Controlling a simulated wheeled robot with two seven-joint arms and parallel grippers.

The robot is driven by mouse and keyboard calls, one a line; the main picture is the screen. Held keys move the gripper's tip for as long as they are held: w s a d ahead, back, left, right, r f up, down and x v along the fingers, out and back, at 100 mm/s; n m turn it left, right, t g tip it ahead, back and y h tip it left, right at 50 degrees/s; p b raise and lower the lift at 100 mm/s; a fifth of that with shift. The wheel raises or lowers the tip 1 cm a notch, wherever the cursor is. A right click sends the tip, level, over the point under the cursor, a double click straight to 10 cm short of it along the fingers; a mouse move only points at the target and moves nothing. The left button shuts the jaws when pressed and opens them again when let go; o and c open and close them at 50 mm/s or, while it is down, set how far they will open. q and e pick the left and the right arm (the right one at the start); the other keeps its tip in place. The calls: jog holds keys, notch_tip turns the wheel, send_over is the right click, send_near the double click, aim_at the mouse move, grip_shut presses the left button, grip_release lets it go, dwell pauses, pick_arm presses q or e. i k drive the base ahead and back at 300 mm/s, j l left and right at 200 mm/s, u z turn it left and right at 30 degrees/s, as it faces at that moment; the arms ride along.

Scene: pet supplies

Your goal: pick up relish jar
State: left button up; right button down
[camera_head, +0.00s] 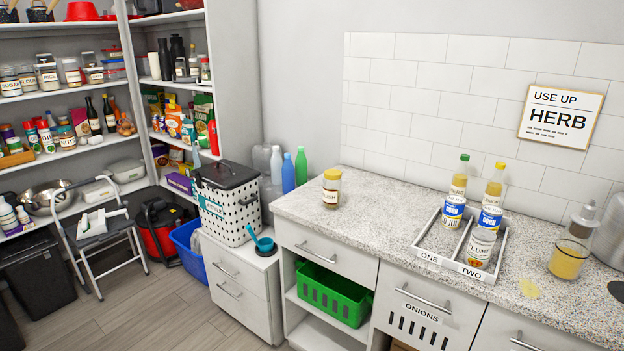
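A small jar (331,190) with a yellow lid and a pale label stands upright near the left end of the speckled counter (385,205). Its label lettering is too small to read with certainty, but it looks like the relish jar. Nothing touches it, and the counter around it is bare. Neither of my grippers shows in the head view.
A white tray (429,257) marked ONE and TWO holds cans and bottles to the right. A dotted bin (222,209) stands left of the counter.

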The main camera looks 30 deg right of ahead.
aim_at(333, 181)
jog(key=i+j+z, duration=0.1)
jog(key=i+z, duration=0.35)
jog(key=i+j+z, duration=0.2)
jog(key=i+z, duration=0.15)
jog(key=z, duration=0.15)
jog(key=i+j+z, duration=0.45)
jog(key=k+l, duration=0.1)
